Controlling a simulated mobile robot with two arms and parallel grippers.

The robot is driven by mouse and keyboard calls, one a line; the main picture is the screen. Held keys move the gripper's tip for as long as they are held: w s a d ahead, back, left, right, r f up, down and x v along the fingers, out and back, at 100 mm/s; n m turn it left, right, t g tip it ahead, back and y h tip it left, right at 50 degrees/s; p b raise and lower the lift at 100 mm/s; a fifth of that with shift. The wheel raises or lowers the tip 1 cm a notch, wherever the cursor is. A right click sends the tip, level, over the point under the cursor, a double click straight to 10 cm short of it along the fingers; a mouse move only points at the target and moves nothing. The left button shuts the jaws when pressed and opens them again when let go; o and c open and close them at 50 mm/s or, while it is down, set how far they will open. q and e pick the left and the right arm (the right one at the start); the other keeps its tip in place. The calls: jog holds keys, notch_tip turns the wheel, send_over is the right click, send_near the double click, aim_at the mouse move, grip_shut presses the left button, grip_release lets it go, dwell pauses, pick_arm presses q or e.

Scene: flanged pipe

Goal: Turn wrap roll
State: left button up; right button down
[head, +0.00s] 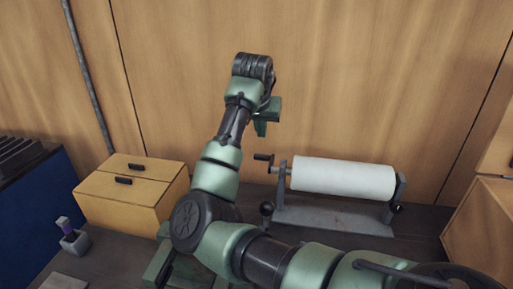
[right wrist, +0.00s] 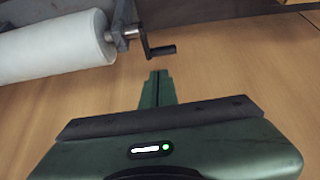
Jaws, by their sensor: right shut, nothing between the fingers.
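The white wrap roll (head: 343,178) lies level in a grey stand (head: 330,217) on the bench. A crank with a dark handle (head: 264,157) sticks out from its left end. In the right wrist view the roll (right wrist: 55,48) is at upper left, with the crank handle (right wrist: 161,51) beside it. My right gripper (head: 261,130) is shut and empty, above and left of the crank. In the right wrist view its fingertips (right wrist: 160,74) are together just below the handle, with no clear contact. A green part low in the head view may be my left gripper (head: 158,264), mostly hidden.
A yellow drawer box (head: 130,190) and a small grey holder (head: 74,241) stand at the left, beside a blue cabinet (head: 40,215). A dark ball knob (head: 267,208) shows by the stand. A wooden box (head: 483,222) is at the right. A wooden wall closes the back.

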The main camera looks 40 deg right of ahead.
jog(key=p, duration=0.2)
send_near(266, 157)
jog(key=p+x, duration=0.2)
jog(key=x, duration=0.3)
jog(key=shift+w+d, duration=0.1)
jog(key=shift+d, duration=0.1)
jog(key=shift+w+d+f, duration=0.15)
jog(key=shift+f, duration=0.3)
pick_arm(q)
jog(key=r, duration=0.2)
jog(key=s+r, duration=0.1)
jog(key=r, duration=0.1)
jog(key=shift+s+a, duration=0.1)
jog(key=shift+a, duration=0.25)
pick_arm(e)
jog(key=shift+w+d+f, duration=0.1)
jog(key=shift+f, duration=0.1)
pick_arm(q)
jog(key=shift+a+r, duration=0.1)
jog(key=shift+a, duration=0.1)
pick_arm(e)
jog(key=shift+r, duration=0.1)
pick_arm(q)
jog(key=shift+s+a+r+p, duration=0.1)
jog(key=shift+r+p, duration=0.15)
jog(key=shift+p, duration=0.1)
pick_arm(e)
jog(key=shift+d, duration=0.1)
